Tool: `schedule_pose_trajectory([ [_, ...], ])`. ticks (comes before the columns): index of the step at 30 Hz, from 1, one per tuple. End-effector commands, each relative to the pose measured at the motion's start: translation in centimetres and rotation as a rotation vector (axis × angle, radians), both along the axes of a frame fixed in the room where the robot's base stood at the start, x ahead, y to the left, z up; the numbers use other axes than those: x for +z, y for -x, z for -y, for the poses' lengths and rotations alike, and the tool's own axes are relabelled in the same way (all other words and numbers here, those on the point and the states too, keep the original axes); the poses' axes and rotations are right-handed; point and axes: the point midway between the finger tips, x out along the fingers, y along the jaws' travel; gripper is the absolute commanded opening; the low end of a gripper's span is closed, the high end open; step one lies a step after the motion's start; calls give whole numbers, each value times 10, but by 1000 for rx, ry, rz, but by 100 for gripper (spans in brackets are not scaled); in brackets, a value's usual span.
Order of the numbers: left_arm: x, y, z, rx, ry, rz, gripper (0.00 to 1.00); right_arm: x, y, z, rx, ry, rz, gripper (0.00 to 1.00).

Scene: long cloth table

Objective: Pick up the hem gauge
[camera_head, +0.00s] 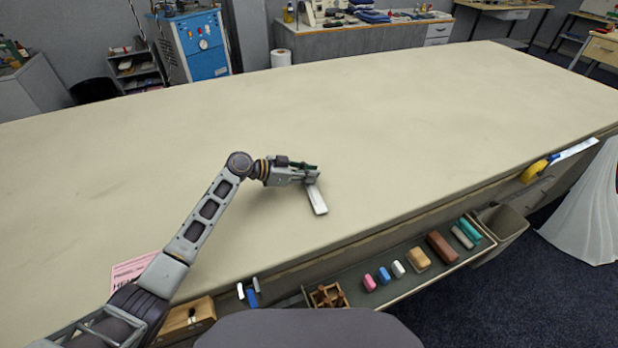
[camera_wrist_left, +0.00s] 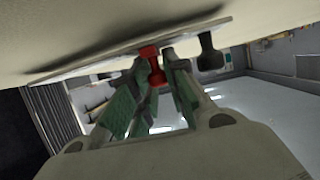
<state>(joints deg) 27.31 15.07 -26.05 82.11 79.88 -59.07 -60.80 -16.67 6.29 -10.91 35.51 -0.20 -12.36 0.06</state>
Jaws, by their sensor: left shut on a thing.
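The hem gauge (camera_head: 317,200) is a pale, flat strip over the cloth table (camera_head: 420,110), near the middle of the head view. My left gripper (camera_head: 314,175) is shut on its far end, and the rest of the strip extends toward the table's front edge. In the left wrist view the gauge is a thin pale strip (camera_wrist_left: 85,70) with a red piece (camera_wrist_left: 153,66) between the green-padded fingers of my left gripper (camera_wrist_left: 154,72). I cannot tell whether the strip still touches the cloth. My right gripper is not in view.
A pink printed sheet (camera_head: 135,270) lies at the table's left front edge. A shelf along the front holds several small blocks (camera_head: 418,259) and a small wooden box (camera_head: 327,296). A grey bin (camera_head: 502,222) stands at right. The tabletop around the gauge is clear.

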Motion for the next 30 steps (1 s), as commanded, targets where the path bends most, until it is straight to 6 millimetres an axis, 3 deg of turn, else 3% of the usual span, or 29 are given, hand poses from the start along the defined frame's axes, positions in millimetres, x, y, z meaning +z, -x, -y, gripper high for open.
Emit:
schedule_pose_trajectory([
  [8, 36, -1, 0, 0, 0, 6, 0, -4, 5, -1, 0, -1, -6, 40],
  [18, 81, -1, 0, 1, 0, 3, 0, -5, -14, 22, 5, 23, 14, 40],
  [30, 91, 0, 0, 1, 0, 0, 0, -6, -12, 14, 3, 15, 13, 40],
])
